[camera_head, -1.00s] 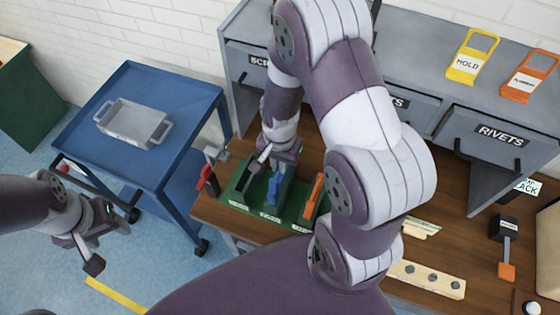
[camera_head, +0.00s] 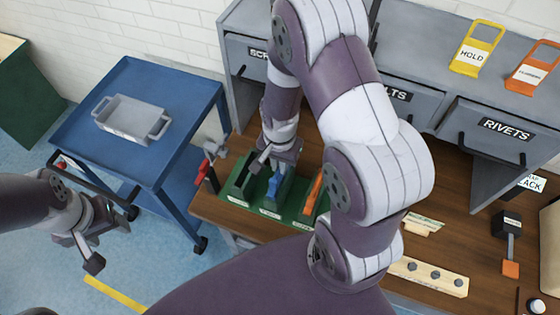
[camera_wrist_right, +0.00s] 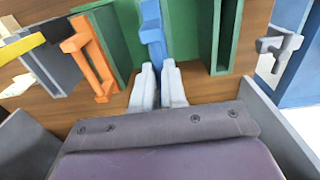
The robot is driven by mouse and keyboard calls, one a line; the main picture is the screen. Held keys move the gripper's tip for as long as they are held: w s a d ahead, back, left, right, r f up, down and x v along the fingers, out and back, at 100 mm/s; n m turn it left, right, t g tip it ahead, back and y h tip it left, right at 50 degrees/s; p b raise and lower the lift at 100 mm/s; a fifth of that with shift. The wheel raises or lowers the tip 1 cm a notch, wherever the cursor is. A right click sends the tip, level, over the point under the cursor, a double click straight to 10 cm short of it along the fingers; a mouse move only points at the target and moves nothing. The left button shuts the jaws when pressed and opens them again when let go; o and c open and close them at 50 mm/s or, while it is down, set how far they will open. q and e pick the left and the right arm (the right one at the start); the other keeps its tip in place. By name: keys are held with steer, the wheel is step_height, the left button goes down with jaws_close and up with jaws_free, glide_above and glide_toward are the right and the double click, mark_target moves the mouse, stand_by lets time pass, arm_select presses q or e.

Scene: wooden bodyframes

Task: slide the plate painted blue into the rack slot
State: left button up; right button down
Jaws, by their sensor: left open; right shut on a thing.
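The blue plate (camera_head: 273,188) stands upright at the middle of the green rack (camera_head: 291,214) on the wooden bench. My right gripper (camera_head: 272,160) is shut on it from above. The wrist view shows the blue plate (camera_wrist_right: 151,25) between the two pale fingertips (camera_wrist_right: 158,78), with green rack walls on both sides. How deep it sits in the slot is hidden. An orange plate (camera_head: 313,193) stands in the rack to the right of the blue one in the head view. My left gripper (camera_head: 88,243) is open and empty, away from the bench at the left.
A blue cart (camera_head: 185,115) with a grey tray (camera_head: 132,119) stands left of the bench. A red-handled clamp (camera_head: 203,171) is at the bench's left edge. Grey drawers (camera_head: 488,133) line the back. A wooden block with bolts (camera_head: 430,277) and a hammer (camera_head: 509,243) lie at right.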

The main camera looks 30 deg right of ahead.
steer(key=shift+f+b, duration=0.8)
steer(key=shift+f, duration=0.4)
steer(key=c, duration=1.1)
jaws_free()
step_height(320, 180, up, 13)
steer(key=b, duration=0.1)
steer(key=shift+f, duration=0.15)
